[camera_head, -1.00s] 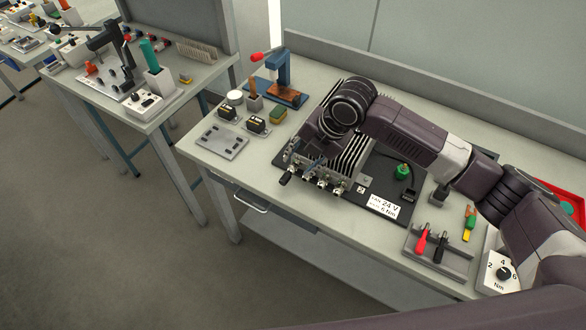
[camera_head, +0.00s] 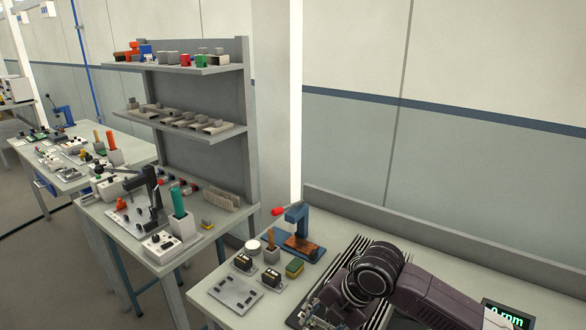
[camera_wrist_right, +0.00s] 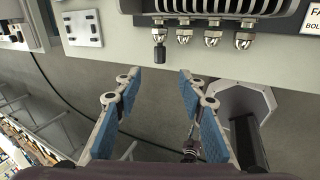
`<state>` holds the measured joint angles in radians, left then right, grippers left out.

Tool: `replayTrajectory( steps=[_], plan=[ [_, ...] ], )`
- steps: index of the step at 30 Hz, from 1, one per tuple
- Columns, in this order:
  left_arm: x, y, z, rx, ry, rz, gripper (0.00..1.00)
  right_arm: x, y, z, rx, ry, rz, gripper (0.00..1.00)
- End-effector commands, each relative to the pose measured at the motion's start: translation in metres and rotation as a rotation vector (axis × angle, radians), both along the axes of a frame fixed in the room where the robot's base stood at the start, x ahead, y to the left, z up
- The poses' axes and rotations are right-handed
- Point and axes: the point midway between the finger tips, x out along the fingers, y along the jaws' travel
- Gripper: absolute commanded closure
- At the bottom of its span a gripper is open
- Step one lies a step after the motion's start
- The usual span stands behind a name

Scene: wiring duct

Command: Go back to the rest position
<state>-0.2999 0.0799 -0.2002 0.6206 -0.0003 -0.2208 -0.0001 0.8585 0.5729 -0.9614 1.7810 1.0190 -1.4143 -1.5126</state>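My right arm comes in from the lower right in the head view. Its gripper (camera_head: 322,318) is over the front of the ribbed grey wiring unit (camera_head: 362,250) at the bottom of the picture. In the right wrist view the right gripper (camera_wrist_right: 156,84) has its blue-padded fingers spread wide with nothing between them. Beyond the fingertips is the bench edge, with a row of metal cable glands (camera_wrist_right: 213,34) on the front of the ribbed unit. One gland has a black plug (camera_wrist_right: 159,50). My left gripper is not in the head view.
A blue press with a red knob (camera_head: 297,232), a green-yellow sponge (camera_head: 294,268), black relays (camera_head: 243,263) and a grey plate (camera_head: 235,293) stand left of the unit. A second bench with shelves (camera_head: 195,130) is further left. A green display (camera_head: 507,313) is at lower right.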

Motion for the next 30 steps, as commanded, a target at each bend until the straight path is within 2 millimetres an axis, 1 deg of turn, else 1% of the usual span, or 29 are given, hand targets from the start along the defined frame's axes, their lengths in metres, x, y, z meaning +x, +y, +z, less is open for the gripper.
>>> replayTrajectory(
  steps=[1,5,7,11,14,17,20,23,24,30],
  plan=[
    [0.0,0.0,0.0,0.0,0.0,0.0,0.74,-0.012,0.009,-0.009,0.022,0.021,-0.027,0.63],
    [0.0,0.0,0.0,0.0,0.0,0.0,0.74,-0.041,0.03,-0.027,0.105,0.075,-0.172,0.63],
    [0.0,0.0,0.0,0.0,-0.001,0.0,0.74,-0.056,0.038,-0.035,0.154,0.109,-0.277,0.63],
    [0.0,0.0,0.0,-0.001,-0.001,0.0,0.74,-0.082,0.044,-0.046,0.245,0.174,-0.494,0.63],
    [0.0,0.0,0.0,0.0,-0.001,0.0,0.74,-0.1,0.041,-0.054,0.308,0.23,-0.683,0.63],
    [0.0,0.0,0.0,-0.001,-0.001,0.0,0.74,-0.118,0.03,-0.063,0.365,0.283,-0.888,0.63],
    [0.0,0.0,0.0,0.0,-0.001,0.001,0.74,-0.138,0.011,-0.072,0.41,0.334,-1.112,0.63],
    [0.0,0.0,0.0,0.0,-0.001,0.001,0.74,-0.159,-0.014,-0.081,0.444,0.375,-1.347,0.63],
    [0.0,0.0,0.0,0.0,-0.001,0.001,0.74,-0.168,-0.025,-0.085,0.452,0.385,-1.438,0.63],
    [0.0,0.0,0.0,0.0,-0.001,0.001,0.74,-0.21,-0.076,-0.099,0.467,0.404,-1.807,0.63]
  ],
)
